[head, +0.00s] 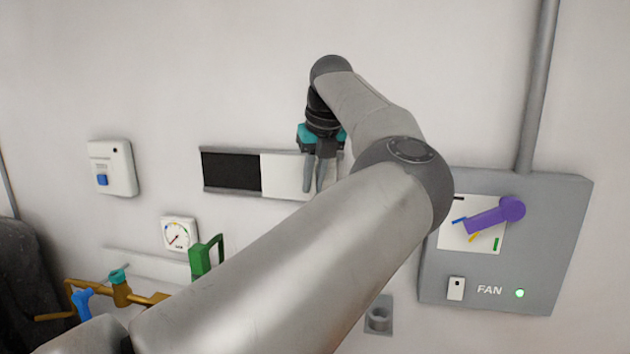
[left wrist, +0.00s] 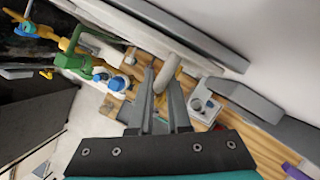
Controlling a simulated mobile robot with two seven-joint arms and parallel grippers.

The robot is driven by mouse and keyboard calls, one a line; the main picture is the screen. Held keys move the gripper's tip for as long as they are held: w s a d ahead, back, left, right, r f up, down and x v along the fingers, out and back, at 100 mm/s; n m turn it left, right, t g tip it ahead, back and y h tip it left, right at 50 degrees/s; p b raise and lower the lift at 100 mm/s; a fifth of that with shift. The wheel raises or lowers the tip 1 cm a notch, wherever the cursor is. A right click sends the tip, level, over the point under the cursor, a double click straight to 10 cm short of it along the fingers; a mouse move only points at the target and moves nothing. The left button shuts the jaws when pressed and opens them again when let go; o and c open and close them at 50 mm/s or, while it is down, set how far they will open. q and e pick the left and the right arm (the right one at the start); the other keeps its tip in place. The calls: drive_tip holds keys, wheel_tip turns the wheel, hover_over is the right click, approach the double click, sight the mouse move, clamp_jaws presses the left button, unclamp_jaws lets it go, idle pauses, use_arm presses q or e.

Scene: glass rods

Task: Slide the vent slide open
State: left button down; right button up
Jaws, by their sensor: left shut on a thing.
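The vent slide (head: 283,174) is a white panel in a grey wall frame. A dark opening (head: 230,170) shows to the left of the panel. My left gripper (head: 317,188) is in front of the panel's right part, fingers pointing down. In the left wrist view a pale round handle (left wrist: 171,70) shows at the fingertips, and the left gripper (left wrist: 163,88) is shut on it. The frame's right end is partly hidden behind my arm. My right gripper is not in view.
A grey fan box (head: 563,225) with a purple lever (head: 490,216) and a green light is on the right. A gauge (head: 179,235), a green handle (head: 205,257) and brass pipes (head: 121,290) are low on the left. A white switch box (head: 112,168) is at the far left.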

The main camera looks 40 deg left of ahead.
use_arm(q)
drive_tip(key=shift+a+r, duration=0.1)
drive_tip(key=shift+a, duration=0.05)
drive_tip(key=c, duration=1.1)
unclamp_jaws()
drive_tip(key=shift+o, duration=1.1)
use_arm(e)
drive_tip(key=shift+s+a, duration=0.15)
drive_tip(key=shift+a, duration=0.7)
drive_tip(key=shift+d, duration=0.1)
use_arm(q)
drive_tip(key=shift+s+r, duration=0.1)
drive_tip(key=shift+r, duration=0.15)
drive_tip(key=v, duration=1.4)
drive_tip(key=shift+d+r, duration=0.25)
drive_tip(key=shift+r, duration=0.05)
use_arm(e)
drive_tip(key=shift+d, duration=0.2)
use_arm(q)
drive_tip(key=shift+f, duration=0.1)
